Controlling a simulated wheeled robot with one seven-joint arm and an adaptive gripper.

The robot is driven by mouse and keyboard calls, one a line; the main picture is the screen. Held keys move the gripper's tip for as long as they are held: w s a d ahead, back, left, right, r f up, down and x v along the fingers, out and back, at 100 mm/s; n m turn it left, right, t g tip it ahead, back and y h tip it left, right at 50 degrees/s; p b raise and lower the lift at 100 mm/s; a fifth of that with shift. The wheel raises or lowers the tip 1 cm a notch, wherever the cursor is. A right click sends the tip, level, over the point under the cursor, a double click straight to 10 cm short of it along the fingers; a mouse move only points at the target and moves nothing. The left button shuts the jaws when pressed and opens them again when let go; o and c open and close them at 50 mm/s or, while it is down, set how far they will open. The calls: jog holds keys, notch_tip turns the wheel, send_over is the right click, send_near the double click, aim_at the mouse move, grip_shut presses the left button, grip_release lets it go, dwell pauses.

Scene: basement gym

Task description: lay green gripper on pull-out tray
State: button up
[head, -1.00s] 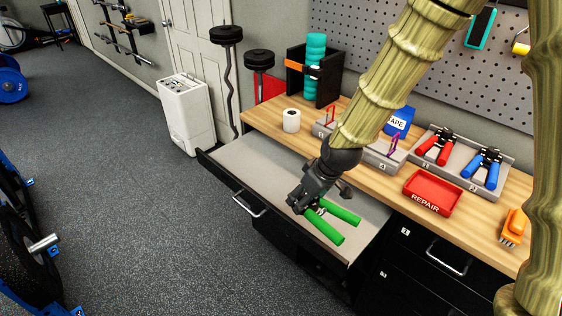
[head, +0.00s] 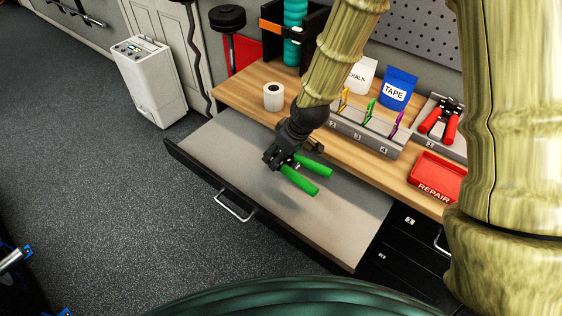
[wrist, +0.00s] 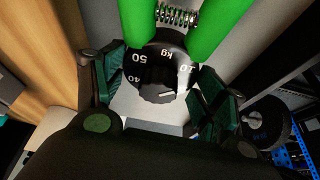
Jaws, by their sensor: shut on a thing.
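The green gripper (head: 300,181) is a hand-grip trainer with two green handles and a dark dial head. My gripper (head: 273,160) is shut on its head end, and the handles point to the right. In the wrist view the dial (wrist: 158,70), with kg numbers, sits between my fingers, and the spring and green handles (wrist: 222,22) show above it. The pull-out tray (head: 230,150) is a grey surface in an open drawer. The green gripper is above the tray, with a soft shadow below it on the tray. The exact height is hard to tell.
The wooden bench top (head: 240,88) behind the tray holds a white roll (head: 273,96), a rack with coloured clips (head: 368,133), a blue tape pouch (head: 398,88), a red repair bin (head: 436,178) and red-handled grippers (head: 440,121). The tray surface is otherwise bare.

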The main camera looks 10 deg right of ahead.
jog(key=shift+s+f, duration=0.2)
jog(key=shift+f, duration=0.65)
jog(key=shift+f+p, duration=0.45)
jog(key=shift+f, duration=1.2)
jog(key=shift+f, duration=0.1)
jog(key=o, duration=1.1)
jog(key=shift+o, duration=0.2)
jog(key=b+v, duration=0.1)
jog(key=v, duration=1.1)
jog(key=shift+b, duration=0.35)
